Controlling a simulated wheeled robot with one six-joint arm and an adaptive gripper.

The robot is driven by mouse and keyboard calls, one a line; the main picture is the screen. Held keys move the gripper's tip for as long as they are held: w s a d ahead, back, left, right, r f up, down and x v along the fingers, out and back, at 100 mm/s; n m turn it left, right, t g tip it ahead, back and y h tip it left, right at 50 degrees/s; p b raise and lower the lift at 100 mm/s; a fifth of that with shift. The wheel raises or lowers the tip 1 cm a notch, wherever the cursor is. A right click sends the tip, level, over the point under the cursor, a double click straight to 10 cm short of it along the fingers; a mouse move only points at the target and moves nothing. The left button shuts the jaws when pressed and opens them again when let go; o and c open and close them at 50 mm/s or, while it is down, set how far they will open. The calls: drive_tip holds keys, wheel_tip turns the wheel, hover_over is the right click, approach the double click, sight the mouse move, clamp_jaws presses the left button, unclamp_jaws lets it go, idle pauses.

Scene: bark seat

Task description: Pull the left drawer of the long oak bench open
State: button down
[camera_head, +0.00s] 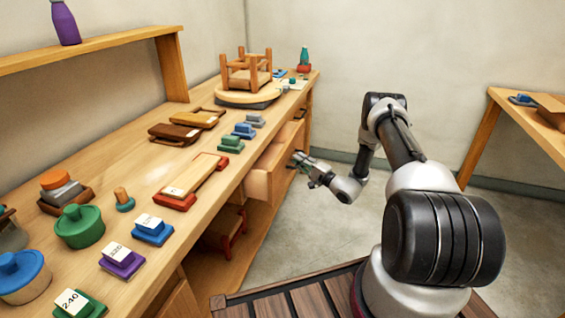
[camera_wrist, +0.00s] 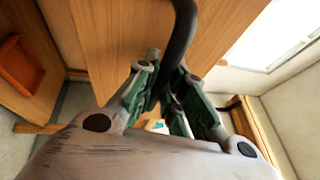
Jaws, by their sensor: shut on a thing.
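The long oak bench (camera_head: 150,192) runs along the wall at the left in the head view. One of its drawers (camera_head: 260,186) stands out from the bench front, partly open, with its pale side showing. My gripper (camera_head: 297,160) is at the front of this drawer. In the wrist view, the green fingers of my gripper (camera_wrist: 165,88) are shut on a dark bar handle (camera_wrist: 183,40). The drawer's wooden front (camera_wrist: 120,40) fills the middle behind it. The far end of the handle is out of frame.
A second drawer handle (camera_head: 300,113) shows farther along the bench. Sanding blocks, tins and a small stool (camera_head: 247,75) stand on the bench top. Open concrete floor (camera_head: 300,220) lies beside the bench; another table (camera_head: 530,118) stands at right.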

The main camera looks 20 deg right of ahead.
drive_tip(key=s+d, duration=1.2)
drive_tip(key=d, duration=0.5)
drive_tip(key=shift+s, duration=0.15)
drive_tip(key=shift+f, duration=0.1)
drive_tip(key=c, duration=1.8)
unclamp_jaws()
drive_tip(key=shift+o, duration=0.2)
drive_tip(key=v, duration=1.2)
